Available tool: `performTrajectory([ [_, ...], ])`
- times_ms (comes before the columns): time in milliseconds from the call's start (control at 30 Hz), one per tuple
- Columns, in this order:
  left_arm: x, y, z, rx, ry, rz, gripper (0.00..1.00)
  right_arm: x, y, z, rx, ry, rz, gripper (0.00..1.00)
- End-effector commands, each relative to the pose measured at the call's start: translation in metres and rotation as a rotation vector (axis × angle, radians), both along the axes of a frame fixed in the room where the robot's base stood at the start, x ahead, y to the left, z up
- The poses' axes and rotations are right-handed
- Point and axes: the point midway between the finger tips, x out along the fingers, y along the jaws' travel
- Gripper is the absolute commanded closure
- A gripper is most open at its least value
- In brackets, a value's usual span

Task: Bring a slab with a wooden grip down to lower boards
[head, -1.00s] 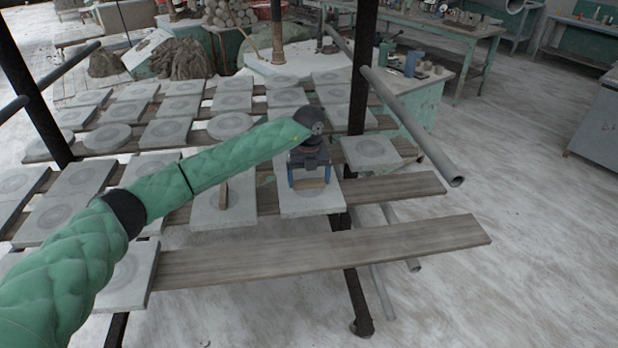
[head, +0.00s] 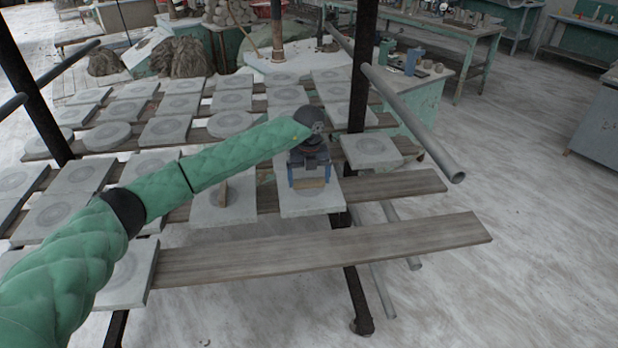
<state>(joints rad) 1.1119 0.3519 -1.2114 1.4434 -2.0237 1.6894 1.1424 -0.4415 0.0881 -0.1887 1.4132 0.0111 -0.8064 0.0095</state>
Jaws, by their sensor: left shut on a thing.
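My left gripper (head: 309,182) points down over a grey square slab (head: 308,207) near the right end of a rack board. Its blue fingers are shut on the slab's wooden grip (head: 310,183). The slab appears to rest at board level; I cannot tell if it touches the board. A second slab with an upright wooden grip (head: 224,192) lies just to the left, partly hidden by my arm. The front lower board (head: 330,251) is bare along its middle and right. My right gripper is not in view.
Several plain slabs cover the boards behind, one (head: 371,151) just right of my gripper. A black rack post (head: 362,70) and a grey pipe (head: 415,125) stand close at the right. Another slab (head: 130,277) lies at the front board's left end.

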Motion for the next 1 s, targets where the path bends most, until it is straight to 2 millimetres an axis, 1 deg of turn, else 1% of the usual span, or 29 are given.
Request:
performTrajectory([
  [600, 0.0005, -0.0002, -0.0034, -0.001, -0.002, 0.000, 0.37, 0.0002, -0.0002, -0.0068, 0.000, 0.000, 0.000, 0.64],
  [967, 0.0003, -0.0002, -0.0040, -0.001, -0.001, 0.000, 0.37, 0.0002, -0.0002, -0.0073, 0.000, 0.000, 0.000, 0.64],
  [1000, 0.0003, -0.0002, -0.0041, -0.001, -0.001, 0.000, 0.01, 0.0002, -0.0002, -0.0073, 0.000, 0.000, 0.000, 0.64],
])
